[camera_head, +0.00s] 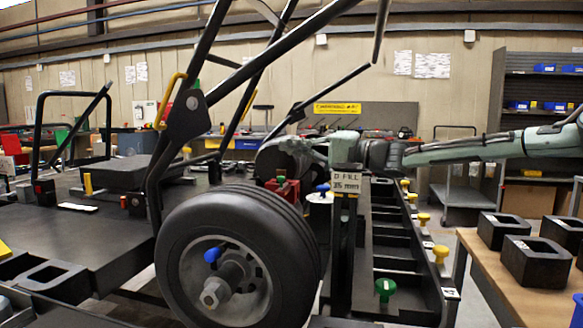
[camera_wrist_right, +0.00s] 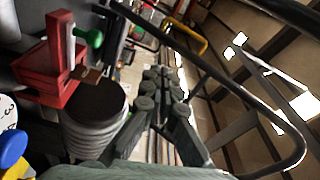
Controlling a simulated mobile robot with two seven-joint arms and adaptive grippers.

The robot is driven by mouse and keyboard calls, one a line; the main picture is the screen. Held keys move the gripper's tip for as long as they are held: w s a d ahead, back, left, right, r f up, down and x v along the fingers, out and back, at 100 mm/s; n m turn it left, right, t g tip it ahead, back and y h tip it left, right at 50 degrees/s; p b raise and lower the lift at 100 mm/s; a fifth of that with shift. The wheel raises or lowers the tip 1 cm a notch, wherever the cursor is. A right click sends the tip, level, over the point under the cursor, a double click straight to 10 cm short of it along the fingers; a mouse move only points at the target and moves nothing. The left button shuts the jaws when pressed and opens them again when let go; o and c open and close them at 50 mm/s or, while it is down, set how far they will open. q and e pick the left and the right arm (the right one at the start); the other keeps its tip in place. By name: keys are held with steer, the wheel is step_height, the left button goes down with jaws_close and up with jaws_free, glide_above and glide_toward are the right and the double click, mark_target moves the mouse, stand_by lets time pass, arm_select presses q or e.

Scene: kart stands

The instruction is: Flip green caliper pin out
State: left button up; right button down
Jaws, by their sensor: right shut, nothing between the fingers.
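The red caliper (camera_head: 284,188) sits on the kart behind the front wheel, with a green pin (camera_head: 280,180) at its top. In the right wrist view, the red caliper (camera_wrist_right: 48,65) is at the upper left. Its green pin (camera_wrist_right: 95,38) points right, its round head standing clear of the red body. My right gripper (camera_head: 338,149) reaches in from the right, above and to the right of the caliper. In the wrist view, its fingers (camera_wrist_right: 160,80) are shut and empty, apart from the pin. My left gripper is not in view.
The wheel (camera_head: 237,256) with a blue knob stands in front. A sign post (camera_head: 345,183) rises beside the caliper, below my right arm. Dark kart tubes (camera_head: 250,60) cross above. A rack with yellow knobs (camera_head: 423,219) and a table with black blocks (camera_head: 538,262) are at right.

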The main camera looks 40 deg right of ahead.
steer(key=shift+d+r, duration=0.1)
steer(key=shift+r, duration=1.3)
